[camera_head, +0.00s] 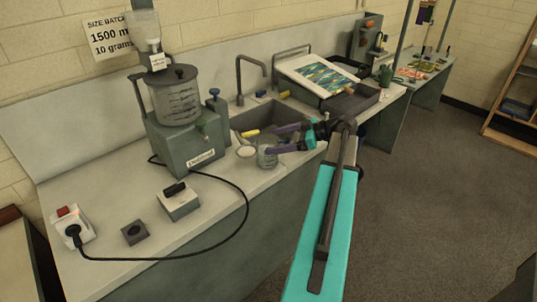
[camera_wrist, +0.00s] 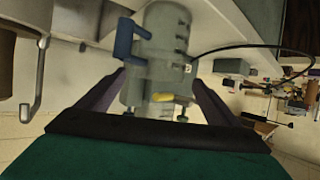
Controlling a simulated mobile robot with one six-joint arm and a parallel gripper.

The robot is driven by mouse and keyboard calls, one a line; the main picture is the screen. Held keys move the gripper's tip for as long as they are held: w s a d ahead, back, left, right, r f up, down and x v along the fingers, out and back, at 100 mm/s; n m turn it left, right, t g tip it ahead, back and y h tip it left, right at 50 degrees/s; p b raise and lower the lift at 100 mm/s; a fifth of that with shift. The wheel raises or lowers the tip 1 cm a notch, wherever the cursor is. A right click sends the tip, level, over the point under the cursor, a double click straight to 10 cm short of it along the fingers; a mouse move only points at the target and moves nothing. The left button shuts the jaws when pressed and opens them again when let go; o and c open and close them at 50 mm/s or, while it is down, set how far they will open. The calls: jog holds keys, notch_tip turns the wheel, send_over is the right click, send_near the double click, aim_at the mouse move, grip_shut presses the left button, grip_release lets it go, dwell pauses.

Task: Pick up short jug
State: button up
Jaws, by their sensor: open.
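A small clear jug (camera_head: 267,157) stands on the pale counter in front of the sink; I take it for the short jug. My gripper (camera_head: 277,140) is open, with dark purple fingers pointing left at counter height. The lower fingertip lies at or over the jug's upper right side in the head view; I cannot tell whether they touch. In the wrist view the fingers (camera_wrist: 156,95) stand wide apart. Between them shows a grey-green shape with a blue piece (camera_wrist: 124,38); I cannot tell jug from machine behind it there.
A white round dish (camera_head: 246,151) stands left of the jug. The sink (camera_head: 245,120) and tap (camera_head: 239,78) lie behind. A grey-green machine (camera_head: 185,145) with a clear container stands to the left. Its black cable (camera_head: 247,205) loops across the counter, past a small switch box (camera_head: 180,205).

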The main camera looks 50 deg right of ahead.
aim_at(269, 138)
jog(key=shift+p+x, duration=0.65)
jog(key=shift+x, duration=1.2)
jog(key=shift+d, duration=0.1)
jog(key=c, duration=1.9)
jog(key=shift+c, duration=0.2)
jog(key=shift+r, duration=0.4)
jog(key=shift+r+b, duration=0.4)
jog(key=shift+b, duration=0.1)
jog(key=s+d+b, duration=0.2)
jog(key=s+d, duration=0.2)
jog(key=s, duration=0.3)
jog(key=s+d+b, duration=0.2)
jog(key=s+d, duration=0.2)
jog(key=s, duration=0.4)
jog(key=shift+s+d+b, duration=0.2)
jog(key=shift+d+b, duration=0.15)
jog(key=shift+d, duration=0.05)
jog(key=shift+s, duration=0.1)
